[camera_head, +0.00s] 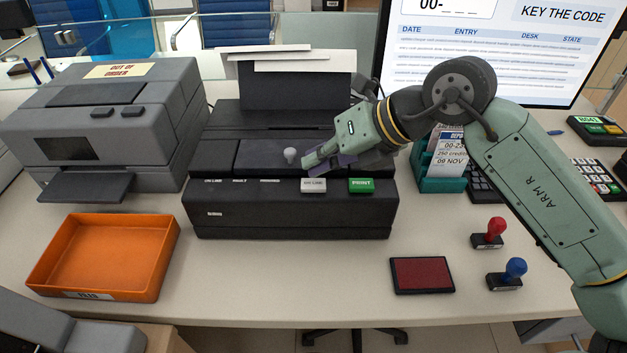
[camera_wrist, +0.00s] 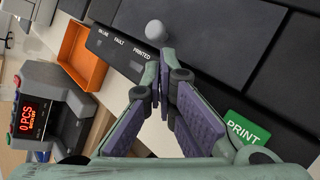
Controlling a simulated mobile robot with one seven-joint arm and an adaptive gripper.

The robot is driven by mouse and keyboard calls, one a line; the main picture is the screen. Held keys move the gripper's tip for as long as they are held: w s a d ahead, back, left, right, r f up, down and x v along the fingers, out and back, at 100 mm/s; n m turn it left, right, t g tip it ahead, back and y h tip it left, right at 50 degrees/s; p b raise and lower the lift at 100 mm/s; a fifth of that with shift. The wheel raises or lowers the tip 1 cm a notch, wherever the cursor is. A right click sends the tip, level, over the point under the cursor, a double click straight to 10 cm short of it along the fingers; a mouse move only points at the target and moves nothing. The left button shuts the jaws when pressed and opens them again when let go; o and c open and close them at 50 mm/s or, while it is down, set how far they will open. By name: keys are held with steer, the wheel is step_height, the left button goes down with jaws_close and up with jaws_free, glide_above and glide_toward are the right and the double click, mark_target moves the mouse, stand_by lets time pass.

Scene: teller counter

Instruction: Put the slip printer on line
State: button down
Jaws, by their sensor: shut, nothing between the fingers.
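The slip printer (camera_head: 290,218) is a wide black unit in the middle of the counter, with paper standing in its back. Its front strip carries a white key (camera_head: 313,185), apparently marked ON LINE, and a green PRINT key (camera_head: 361,185). Small indicator labels sit at the strip's left; no light shows lit. A grey round knob (camera_head: 290,155) stands on its top and shows in the wrist view (camera_wrist: 155,30). My gripper (camera_head: 308,162) is shut and empty, over the printer just behind the white key and right of the knob. In the wrist view, my fingers hide the white key; contact cannot be told.
A grey printer (camera_head: 100,130) with an OUT OF ORDER sign stands at left, with an orange tray (camera_head: 110,257) before it. A red ink pad (camera_head: 422,275), a red stamp (camera_head: 489,233) and a blue stamp (camera_head: 508,274) lie at right. A screen (camera_head: 490,50) stands behind.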

mark_target(316, 180)
steer(key=shift+f, duration=0.1)
stand_by(0.6)
steer(key=shift+f+b, duration=0.4)
steer(key=shift+b, duration=0.45)
steer(key=shift+f+b, duration=0.4)
steer(key=shift+b, duration=0.25)
steer(key=shift+r, duration=0.15)
stand_by(0.6)
steer(key=shift+r+p, duration=0.3)
steer(key=shift+r, duration=0.45)
steer(key=shift+r+p, duration=1.2)
steer(key=shift+r, duration=1.3)
